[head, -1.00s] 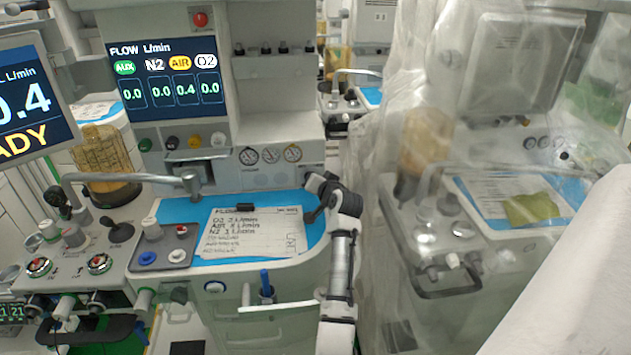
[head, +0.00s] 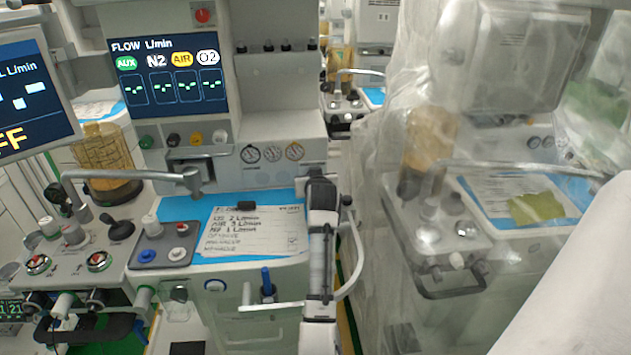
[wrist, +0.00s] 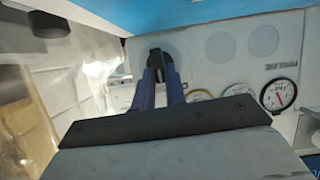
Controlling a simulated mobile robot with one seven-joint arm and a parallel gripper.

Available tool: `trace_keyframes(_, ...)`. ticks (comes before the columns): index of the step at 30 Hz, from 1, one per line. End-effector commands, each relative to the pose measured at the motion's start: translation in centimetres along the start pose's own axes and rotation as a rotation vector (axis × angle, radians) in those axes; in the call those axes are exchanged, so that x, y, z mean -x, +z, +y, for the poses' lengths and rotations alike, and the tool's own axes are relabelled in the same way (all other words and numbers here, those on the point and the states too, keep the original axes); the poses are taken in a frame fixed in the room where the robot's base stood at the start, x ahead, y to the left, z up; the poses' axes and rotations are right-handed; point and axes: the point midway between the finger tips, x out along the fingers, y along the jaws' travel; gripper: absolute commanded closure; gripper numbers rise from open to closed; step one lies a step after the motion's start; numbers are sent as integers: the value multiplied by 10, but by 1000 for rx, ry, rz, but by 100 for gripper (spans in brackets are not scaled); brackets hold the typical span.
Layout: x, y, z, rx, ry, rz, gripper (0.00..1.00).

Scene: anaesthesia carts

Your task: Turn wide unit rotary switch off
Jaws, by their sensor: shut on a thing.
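In the wrist view, the two bluish fingers of my gripper (wrist: 157,62) are shut on a small dark knob, the rotary switch (wrist: 157,52). The switch sits on a round grey plate on the unit's light panel, beside several dial gauges (wrist: 278,95). In the head view, my gripper (head: 321,180) is at the right end of the unit's front panel, and my arm hides the switch. The flow screen (head: 168,78) shows dashes for all its values. The left monitor (head: 30,95) shows dashes and orange letters "FF", cut off by the picture edge.
A blue mat with a paper sheet (head: 250,232) lies on the worktop left of my arm. A plastic-draped unit (head: 470,180) stands close on the right. A curved white handle (head: 352,270) is beside my arm.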

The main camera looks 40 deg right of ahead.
Motion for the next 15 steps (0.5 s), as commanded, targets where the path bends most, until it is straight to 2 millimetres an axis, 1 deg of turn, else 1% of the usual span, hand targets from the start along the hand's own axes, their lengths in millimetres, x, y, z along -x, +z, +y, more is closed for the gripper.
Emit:
trace_keyframes(6,-1,1,-5,188,77,2,100)
trace_keyframes(15,-1,2,-8,399,164,3,100)
